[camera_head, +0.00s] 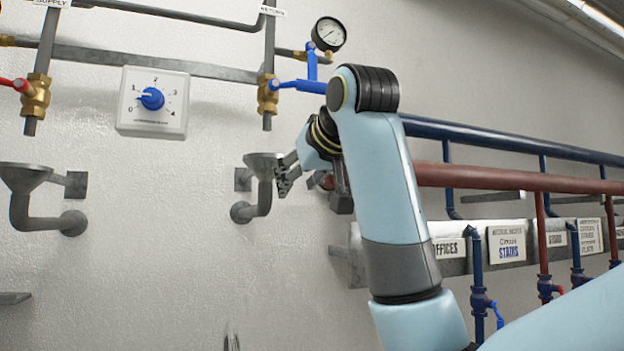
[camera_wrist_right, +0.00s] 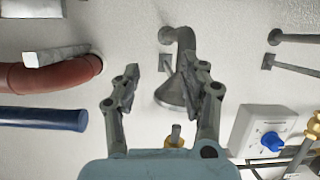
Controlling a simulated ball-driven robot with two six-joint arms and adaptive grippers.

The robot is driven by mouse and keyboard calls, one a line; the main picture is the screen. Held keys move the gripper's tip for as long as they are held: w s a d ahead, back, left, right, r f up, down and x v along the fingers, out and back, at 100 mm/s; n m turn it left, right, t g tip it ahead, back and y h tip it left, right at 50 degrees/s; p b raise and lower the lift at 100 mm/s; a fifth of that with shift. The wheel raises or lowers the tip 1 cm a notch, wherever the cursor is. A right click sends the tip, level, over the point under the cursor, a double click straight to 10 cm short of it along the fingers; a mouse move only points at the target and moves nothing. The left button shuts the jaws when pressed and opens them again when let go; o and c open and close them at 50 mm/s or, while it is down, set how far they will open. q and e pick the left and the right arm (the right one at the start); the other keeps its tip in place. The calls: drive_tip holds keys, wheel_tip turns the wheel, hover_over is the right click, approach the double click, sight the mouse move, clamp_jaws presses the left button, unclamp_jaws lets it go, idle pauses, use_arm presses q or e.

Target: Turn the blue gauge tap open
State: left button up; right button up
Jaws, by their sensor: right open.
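The blue gauge tap (camera_head: 312,60) is at the top of the head view, on the brass fitting beside the round pressure gauge (camera_head: 329,34); its blue handle stands roughly upright. A second blue lever (camera_head: 298,86) lies nearly level on the brass return valve (camera_head: 268,94), just below it. My right gripper (camera_head: 287,174) is open, well below the tap, near the right-hand grey drain funnel (camera_head: 262,164). In the right wrist view the two fingers (camera_wrist_right: 162,90) are spread and empty, with the funnel (camera_wrist_right: 178,92) beyond them. The gauge tap cannot be made out there.
A white dial box (camera_head: 152,103) with a blue knob is on the wall left of the return valve. A blue pipe (camera_head: 510,142) and a red pipe (camera_head: 520,179) run to the right behind my right arm. The wall below the funnels is mostly clear.

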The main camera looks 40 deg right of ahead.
drive_tip(key=s+r, duration=0.1)
drive_tip(key=r, duration=0.4)
drive_tip(key=s+r+t, duration=0.1)
drive_tip(key=r, duration=0.4)
drive_tip(key=s+r+t, duration=0.1)
drive_tip(key=r, duration=0.4)
drive_tip(key=shift+s+d+m+h, duration=0.2)
drive_tip(key=shift+d+m+h, duration=0.1)
drive_tip(key=shift+d+m, duration=0.1)
drive_tip(key=t+p, duration=0.1)
drive_tip(key=t, duration=0.1)
approach(314, 61)
drive_tip(key=shift+m+h, duration=0.4)
drive_tip(key=p+x, duration=0.4)
drive_tip(key=x, duration=0.6)
drive_tip(key=shift+w+a, duration=0.15)
drive_tip(key=shift+w+f, duration=0.15)
drive_tip(key=shift+w, duration=0.2)
use_arm(q)
drive_tip(key=r, duration=0.3)
drive_tip(key=w+r, duration=0.1)
drive_tip(key=r, duration=0.1)
drive_tip(key=shift+a+r, duration=0.2)
drive_tip(key=shift+a, duration=0.05)
drive_tip(key=shift+s, duration=0.1)
use_arm(e)
clamp_jaws()
